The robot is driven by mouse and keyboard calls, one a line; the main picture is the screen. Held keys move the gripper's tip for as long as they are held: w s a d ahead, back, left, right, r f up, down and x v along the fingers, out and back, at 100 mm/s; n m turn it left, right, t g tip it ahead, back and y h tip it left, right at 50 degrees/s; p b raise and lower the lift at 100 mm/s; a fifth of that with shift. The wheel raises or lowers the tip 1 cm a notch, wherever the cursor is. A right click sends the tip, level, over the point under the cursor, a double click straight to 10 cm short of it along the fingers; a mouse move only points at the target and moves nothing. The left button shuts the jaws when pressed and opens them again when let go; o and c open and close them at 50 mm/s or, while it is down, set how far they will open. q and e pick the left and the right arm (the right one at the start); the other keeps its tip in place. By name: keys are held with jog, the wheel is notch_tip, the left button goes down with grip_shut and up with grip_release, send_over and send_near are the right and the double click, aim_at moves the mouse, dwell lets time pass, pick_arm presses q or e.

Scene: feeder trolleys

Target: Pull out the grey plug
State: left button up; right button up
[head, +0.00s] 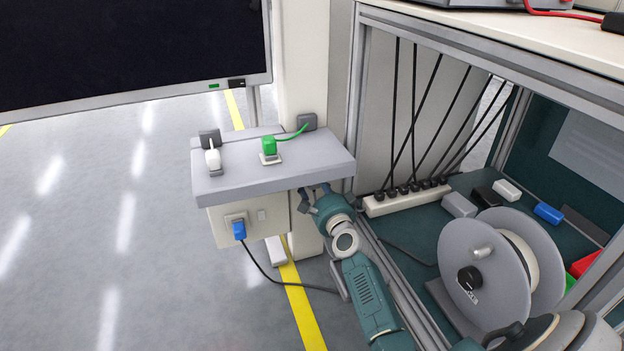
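No plug that I can clearly tell as grey shows in the head view. A white plug (213,159) and a green plug (268,147) stand on the grey shelf (325,166). A blue plug (239,230) with a dark cable sits in the socket on the panel (270,231) below. My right gripper (308,201) is at the shelf's right underside, beside the panel. Its fingertips are partly hidden, so I cannot tell whether it is open or holds something. My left gripper is not in view.
Grey blocks (307,121) (209,138) stand behind the shelf, joined to cables. At right a trolley holds a power strip (405,197) with several black plugs, a cable reel (484,272), a loose grey block (459,205) and a blue block (548,213). A screen (130,50) hangs at upper left.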

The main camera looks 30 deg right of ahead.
jog(key=shift+c, duration=0.3)
grip_shut()
jog(key=shift+o, duration=1.8)
grip_release()
jog(key=v, duration=1.2)
